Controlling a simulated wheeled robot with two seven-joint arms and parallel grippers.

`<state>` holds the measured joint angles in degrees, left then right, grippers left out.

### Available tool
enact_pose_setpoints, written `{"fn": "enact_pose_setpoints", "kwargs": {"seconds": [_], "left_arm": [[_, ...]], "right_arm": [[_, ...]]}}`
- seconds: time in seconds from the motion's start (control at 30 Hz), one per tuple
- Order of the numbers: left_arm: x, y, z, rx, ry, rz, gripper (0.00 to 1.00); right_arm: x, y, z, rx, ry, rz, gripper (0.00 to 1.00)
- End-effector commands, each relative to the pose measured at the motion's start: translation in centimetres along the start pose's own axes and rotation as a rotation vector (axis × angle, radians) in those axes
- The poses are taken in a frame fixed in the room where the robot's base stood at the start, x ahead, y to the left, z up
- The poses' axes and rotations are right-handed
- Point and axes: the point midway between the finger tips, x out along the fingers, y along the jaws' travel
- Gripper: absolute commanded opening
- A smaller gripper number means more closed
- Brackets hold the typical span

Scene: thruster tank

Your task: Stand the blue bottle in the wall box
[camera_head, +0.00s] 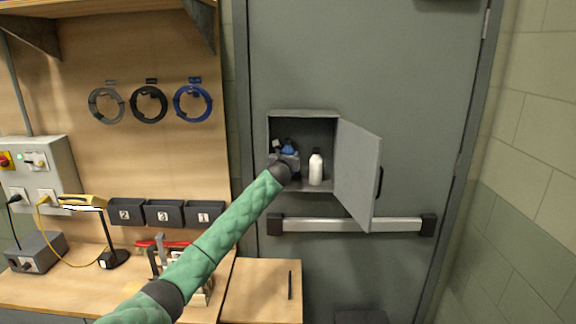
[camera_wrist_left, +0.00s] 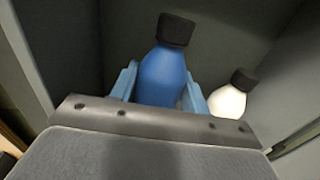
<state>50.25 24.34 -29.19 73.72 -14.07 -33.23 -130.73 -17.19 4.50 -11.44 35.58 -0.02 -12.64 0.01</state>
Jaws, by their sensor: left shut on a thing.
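The wall box (camera_head: 303,114) is a grey open cabinet on the grey door, with its own door (camera_head: 358,172) swung open to the right. My left gripper (camera_head: 287,154) reaches into the left part of the box. It is shut on the blue bottle (camera_wrist_left: 164,74), which has a black cap and looks about upright. In the head view the bottle (camera_head: 288,147) is mostly hidden by my gripper. I cannot tell whether its base touches the box floor. My left gripper's pale blue fingers (camera_wrist_left: 158,88) sit on either side of it. My right gripper is not in view.
A white bottle (camera_head: 315,168) with a dark cap stands in the box, right of the blue bottle; it also shows in the wrist view (camera_wrist_left: 228,102). A push bar (camera_head: 350,225) crosses the door below. A workbench (camera_head: 60,285) with tools is at lower left.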

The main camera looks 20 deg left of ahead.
Motion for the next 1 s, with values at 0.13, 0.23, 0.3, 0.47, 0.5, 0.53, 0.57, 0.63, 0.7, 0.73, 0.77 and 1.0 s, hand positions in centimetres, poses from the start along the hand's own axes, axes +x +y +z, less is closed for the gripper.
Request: {"fn": "enact_pose_setpoints", "kwargs": {"seconds": [0.13, 0.23, 0.3, 0.47, 0.5, 0.53, 0.57, 0.63, 0.7, 0.73, 0.77, 1.0], "left_arm": [[-0.1, -0.1, -2.1, -0.002, 0.004, 0.0, 0.14], [0.0, -0.1, -3.4, -0.002, 0.001, -0.001, 0.14], [0.0, -0.1, -3.8, -0.001, 0.001, 0.0, 0.14], [0.0, 0.0, -3.6, 0.0, 0.001, 0.0, 0.14], [0.0, 0.0, -3.6, 0.0, 0.001, 0.0, 0.14], [0.0, 0.0, -3.6, 0.0, 0.001, 0.0, 0.14], [0.0, 0.0, -3.6, 0.0, 0.001, 0.0, 0.14], [0.0, 0.0, -3.7, 0.0, 0.001, 0.0, 0.14], [0.0, 0.0, -3.9, 0.001, 0.001, 0.0, 0.14], [0.0, 0.0, -3.9, 0.001, 0.002, 0.0, 0.5], [0.0, 0.0, -3.9, 0.0, 0.002, 0.0, 0.56], [0.0, 0.0, -3.9, 0.0, 0.002, 0.0, 0.68]], "right_arm": [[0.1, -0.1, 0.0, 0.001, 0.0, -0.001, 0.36], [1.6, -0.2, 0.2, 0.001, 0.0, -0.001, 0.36], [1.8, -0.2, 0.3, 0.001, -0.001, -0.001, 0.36], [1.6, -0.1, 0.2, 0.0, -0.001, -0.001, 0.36], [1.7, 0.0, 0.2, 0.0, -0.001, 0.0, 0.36], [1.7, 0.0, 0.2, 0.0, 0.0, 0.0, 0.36], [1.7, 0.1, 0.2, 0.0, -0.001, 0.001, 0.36], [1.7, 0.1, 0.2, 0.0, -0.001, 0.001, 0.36], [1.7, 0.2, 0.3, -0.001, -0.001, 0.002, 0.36], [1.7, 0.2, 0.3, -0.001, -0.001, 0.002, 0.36], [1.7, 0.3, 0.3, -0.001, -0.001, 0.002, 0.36], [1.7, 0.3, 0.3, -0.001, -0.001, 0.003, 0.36]]}}
